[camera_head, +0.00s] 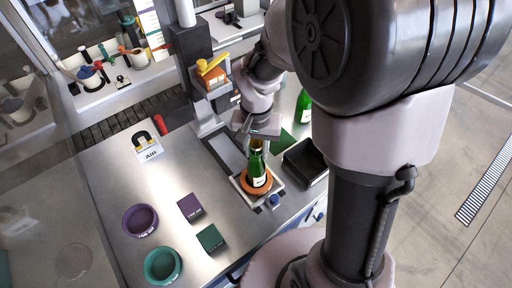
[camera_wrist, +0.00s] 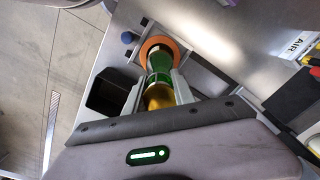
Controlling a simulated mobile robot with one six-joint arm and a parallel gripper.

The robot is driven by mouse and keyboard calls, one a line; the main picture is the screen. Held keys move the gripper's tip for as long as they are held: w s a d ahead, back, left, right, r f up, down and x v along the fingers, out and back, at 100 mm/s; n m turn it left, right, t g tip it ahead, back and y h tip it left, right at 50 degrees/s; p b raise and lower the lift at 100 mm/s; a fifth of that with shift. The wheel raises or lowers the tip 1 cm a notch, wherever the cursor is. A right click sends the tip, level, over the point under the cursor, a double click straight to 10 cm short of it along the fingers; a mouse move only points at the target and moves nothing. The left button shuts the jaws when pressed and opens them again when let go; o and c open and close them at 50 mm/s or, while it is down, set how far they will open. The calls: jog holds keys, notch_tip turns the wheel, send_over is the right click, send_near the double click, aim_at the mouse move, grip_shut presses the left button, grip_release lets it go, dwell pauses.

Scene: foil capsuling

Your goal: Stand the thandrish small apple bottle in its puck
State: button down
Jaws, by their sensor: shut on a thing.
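A green bottle with a gold neck and pale label (camera_head: 257,170) stands about upright, its lower end within the orange ring-shaped puck (camera_head: 245,187). Whether its base rests on the puck's floor is hidden. My gripper (camera_head: 258,136) is above the puck, shut on the bottle's neck. In the wrist view my gripper (camera_wrist: 160,92) has a finger on each side of the gold neck. The green body (camera_wrist: 159,63) leads away into the orange puck (camera_wrist: 170,43). I cannot read the label.
The puck sits on a pale plate at the bench's front edge, beside a blue knob (camera_head: 274,200). A black bin (camera_head: 304,163) stands to the right, with another green bottle (camera_head: 303,106) behind.

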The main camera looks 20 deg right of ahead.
jog(key=shift+f, duration=0.2)
jog(key=c, duration=1.1)
grip_release()
jog(key=shift+o, duration=0.2)
jog(key=shift+r, duration=0.1)
